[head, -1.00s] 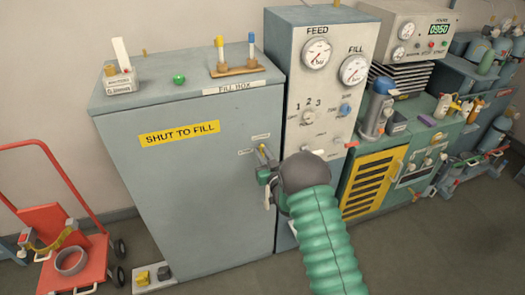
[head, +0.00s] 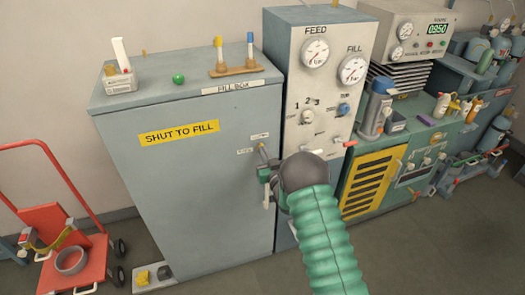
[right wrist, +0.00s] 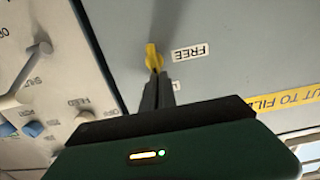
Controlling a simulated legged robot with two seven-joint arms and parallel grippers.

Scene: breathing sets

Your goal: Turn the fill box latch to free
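The fill box (head: 195,200) is a tall grey cabinet with a yellow "SHUT TO FILL" sign. Its small yellow latch (head: 262,148) is near the right edge of the front, and it also shows in the right wrist view (right wrist: 153,57). A FREE label (right wrist: 190,52) is beside the latch, upside down in that view. A second label is mostly hidden behind the fingers. My right gripper (head: 264,168) is at the latch. Its dark fingers (right wrist: 157,82) are close together, with the yellow latch at their tips. My left gripper is out of view.
The feed and fill panel (head: 325,90), with gauges and knobs, stands against the fill box's right side. A green bench (head: 420,150) is farther right. A red trolley (head: 75,245) stands at the left. Open floor lies in front.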

